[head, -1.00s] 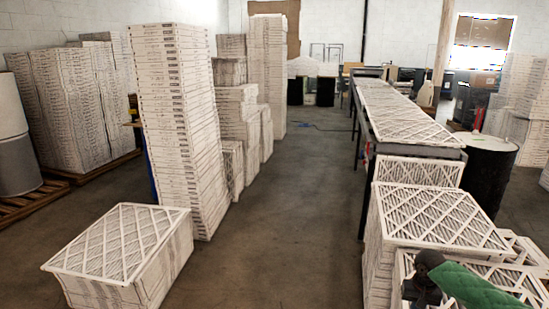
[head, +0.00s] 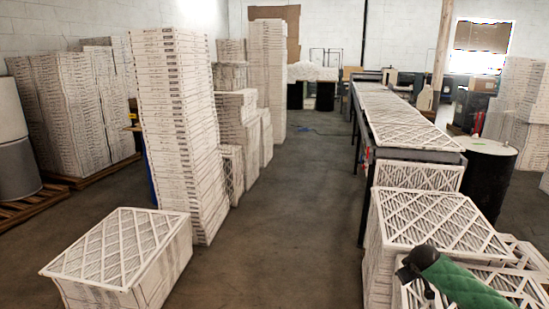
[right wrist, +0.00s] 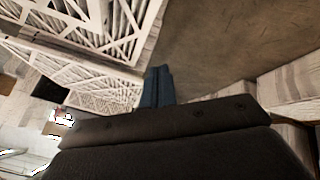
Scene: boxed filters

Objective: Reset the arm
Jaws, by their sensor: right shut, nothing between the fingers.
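My right gripper (right wrist: 157,86) shows two blue fingers pressed together in the right wrist view, with nothing between them. In the head view my right arm, a green sleeve with a black joint, comes in at the bottom right. It is in front of and over the near stack of boxed filters (head: 437,214); I cannot tell whether it touches them. The right wrist view shows white lattice-faced filters (right wrist: 75,25) beside the fingers and bare floor (right wrist: 215,45) beyond. My left arm and gripper are not in view.
A conveyor (head: 415,155) carrying filters runs back behind the near stack, with a black drum (head: 487,185) to its right. A tall filter stack (head: 178,120) and a low one (head: 120,250) stand at left. The middle aisle floor (head: 290,215) is clear.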

